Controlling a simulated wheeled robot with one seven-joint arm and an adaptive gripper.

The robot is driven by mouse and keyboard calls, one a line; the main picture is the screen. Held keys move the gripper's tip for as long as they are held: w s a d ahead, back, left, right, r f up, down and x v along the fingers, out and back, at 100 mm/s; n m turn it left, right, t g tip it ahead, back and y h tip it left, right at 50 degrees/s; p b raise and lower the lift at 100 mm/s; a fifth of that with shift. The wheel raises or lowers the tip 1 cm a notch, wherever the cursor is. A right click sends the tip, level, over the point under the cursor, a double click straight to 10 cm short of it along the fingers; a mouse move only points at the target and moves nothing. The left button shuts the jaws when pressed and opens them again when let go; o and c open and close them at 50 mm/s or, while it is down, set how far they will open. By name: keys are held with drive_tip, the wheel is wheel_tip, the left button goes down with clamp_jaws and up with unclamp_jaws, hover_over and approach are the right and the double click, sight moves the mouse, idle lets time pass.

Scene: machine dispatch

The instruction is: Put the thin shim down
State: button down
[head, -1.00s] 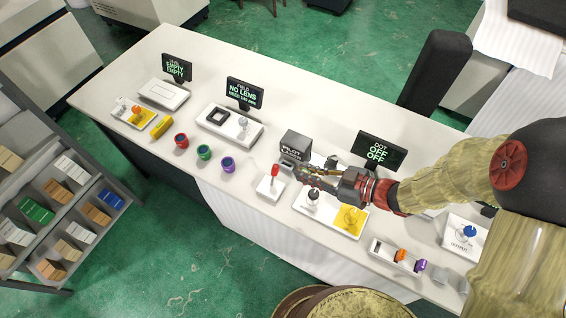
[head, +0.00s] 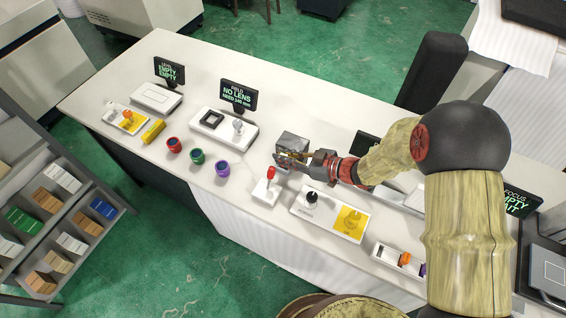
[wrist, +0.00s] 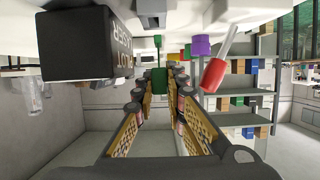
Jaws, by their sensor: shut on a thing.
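My gripper (head: 289,160) is over the bench, just in front of the grey pilot laser block (head: 292,142) in the head view. In the wrist view my gripper (wrist: 160,84) is shut on a small green piece with a thin upright strip, which I take as the thin shim (wrist: 159,80). The shim is too small to make out clearly in the head view. The dark block (wrist: 88,45) with white lettering shows large at upper left of the wrist view, apart from the fingers.
A red-topped lever (head: 270,173) stands close by my gripper. A white tray (head: 300,208) with a black knob and yellow pad lies nearer the front. Purple (head: 222,169), green (head: 196,156) and red (head: 174,145) cups stand to the left. Bare bench lies between the cups and the lever.

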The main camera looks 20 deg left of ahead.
drive_tip(key=shift+w+a+f, duration=0.15)
drive_tip(key=shift+f, duration=0.2)
drive_tip(key=shift+w+a+f+b, duration=0.1)
drive_tip(key=shift+f+b, duration=0.7)
drive_tip(key=shift+f, duration=0.8)
drive_tip(key=c, duration=2.1)
unclamp_jaws()
drive_tip(key=shift+f, duration=0.15)
drive_tip(key=shift+r, duration=0.25)
drive_tip(key=p+v, duration=0.2)
drive_tip(key=v, duration=1)
drive_tip(key=shift+p, duration=0.4)
